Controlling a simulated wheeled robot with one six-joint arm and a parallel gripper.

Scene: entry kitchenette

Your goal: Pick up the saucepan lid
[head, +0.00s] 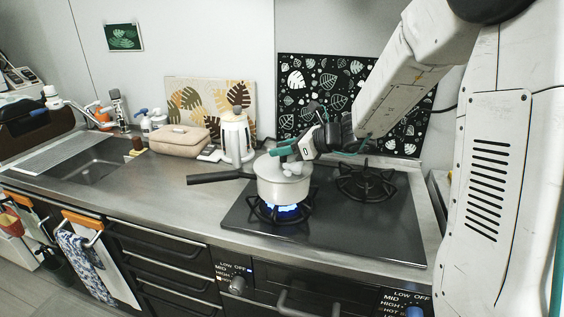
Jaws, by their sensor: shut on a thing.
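A white saucepan (283,190) with a long dark handle (214,177) pointing left stands on the left burner, over a blue flame. The pale lid (282,166) lies on or just above the saucepan's rim; I cannot tell if there is a gap. My gripper (286,150) reaches in from the upper right, its green-tipped fingers at the top of the lid. It is shut on the lid, though the fingers partly hide the knob.
The right burner (365,182) on the black cooktop (340,222) is empty. A white kettle-like pot (237,138) and a beige case (180,140) stand behind to the left. A sink (88,160) is at far left. Patterned boards lean against the wall.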

